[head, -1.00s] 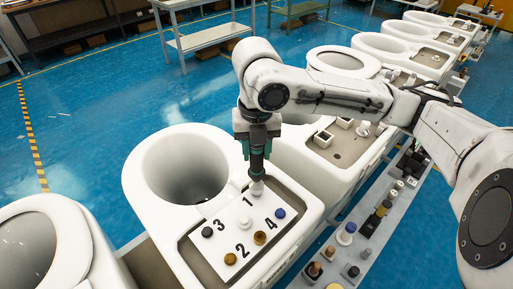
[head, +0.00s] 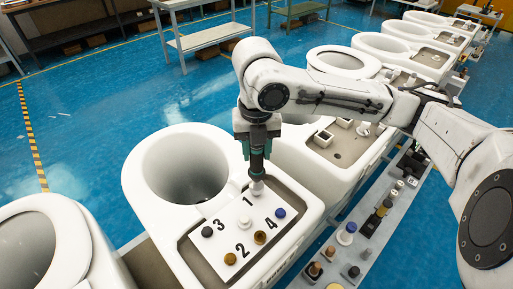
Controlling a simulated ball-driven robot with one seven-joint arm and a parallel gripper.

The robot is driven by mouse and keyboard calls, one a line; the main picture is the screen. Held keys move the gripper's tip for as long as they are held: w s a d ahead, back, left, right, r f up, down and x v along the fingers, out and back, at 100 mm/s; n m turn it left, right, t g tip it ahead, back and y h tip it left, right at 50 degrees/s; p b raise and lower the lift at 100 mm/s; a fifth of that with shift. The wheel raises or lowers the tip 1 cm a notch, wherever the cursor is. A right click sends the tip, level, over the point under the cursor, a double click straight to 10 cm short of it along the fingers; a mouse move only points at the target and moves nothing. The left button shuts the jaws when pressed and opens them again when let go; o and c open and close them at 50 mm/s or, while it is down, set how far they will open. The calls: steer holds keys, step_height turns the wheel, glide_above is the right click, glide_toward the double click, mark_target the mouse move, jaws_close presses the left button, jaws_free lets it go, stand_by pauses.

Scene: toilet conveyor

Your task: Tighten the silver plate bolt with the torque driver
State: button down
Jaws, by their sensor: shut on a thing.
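My gripper (head: 258,135) is shut on the torque driver (head: 257,164), a dark and teal tool held upright, pointing down. The driver's lower end meets the silver bolt (head: 257,188) beside the number 1 on the white plate (head: 222,221). The driver hides the top of this bolt. A black bolt (head: 207,231), a bronze bolt (head: 230,258), a gold bolt (head: 259,237) and a blue bolt (head: 280,213) also stand on the plate, near the numbers 3, 2 and 4.
The plate lies in a recess of a white toilet body (head: 150,205) with an open bowl to its left. Other toilet bodies stand in line before and behind it. A grey rail (head: 345,262) with several small coloured parts runs along the right. Blue floor is clear at left.

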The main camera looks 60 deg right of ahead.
steer(key=shift+f+b, duration=1)
stand_by(1.1)
steer(key=shift+b, duration=0.35)
stand_by(1.3)
